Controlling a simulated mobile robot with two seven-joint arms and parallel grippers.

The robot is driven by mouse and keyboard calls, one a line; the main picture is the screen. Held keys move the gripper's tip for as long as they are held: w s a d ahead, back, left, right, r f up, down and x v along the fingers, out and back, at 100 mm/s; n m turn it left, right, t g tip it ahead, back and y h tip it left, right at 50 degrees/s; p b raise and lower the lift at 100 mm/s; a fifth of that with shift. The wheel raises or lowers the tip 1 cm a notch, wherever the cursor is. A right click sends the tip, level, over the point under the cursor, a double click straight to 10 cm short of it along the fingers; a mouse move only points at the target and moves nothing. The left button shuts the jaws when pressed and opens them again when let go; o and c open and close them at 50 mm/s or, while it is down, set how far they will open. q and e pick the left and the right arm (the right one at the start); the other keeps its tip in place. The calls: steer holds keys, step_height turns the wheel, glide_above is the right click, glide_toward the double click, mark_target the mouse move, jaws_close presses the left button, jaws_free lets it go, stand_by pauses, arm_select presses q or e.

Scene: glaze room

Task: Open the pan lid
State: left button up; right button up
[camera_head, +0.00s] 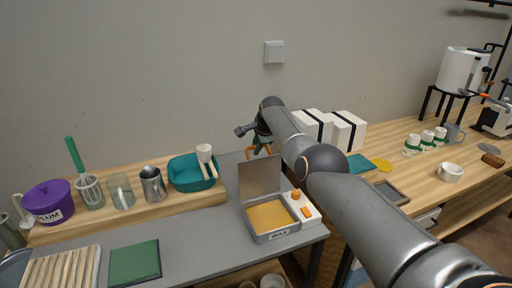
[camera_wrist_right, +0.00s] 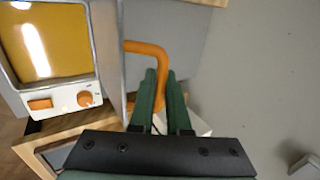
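The pan is a grey box (camera_head: 262,236) holding a flat yellow-amber surface, on the grey table in the head view. Its grey lid (camera_head: 260,176) stands raised, roughly upright, at the back of the pan. An orange handle (camera_wrist_right: 146,48) sticks out from the lid's outer face. My right gripper (camera_head: 261,143) is behind the lid's upper edge. In the right wrist view its two green fingers (camera_wrist_right: 162,80) lie close on either side of the handle bar and appear shut on it. My left gripper is in neither view.
A white control box (camera_head: 303,208) with an orange knob and switch adjoins the pan's right side. A teal basin (camera_head: 185,178), metal pitcher (camera_head: 153,184) and purple pot (camera_head: 48,202) stand on the left shelf. White blocks (camera_head: 347,130) stand behind my right arm.

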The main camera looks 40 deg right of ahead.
steer(key=shift+o, duration=0.8)
steer(key=shift+r, duration=0.1)
steer(key=shift+s+r, duration=0.1)
steer(key=shift+r, duration=0.2)
steer(key=v, duration=1.1)
steer(key=shift+s+r, duration=0.25)
steer(key=shift+s, duration=0.1)
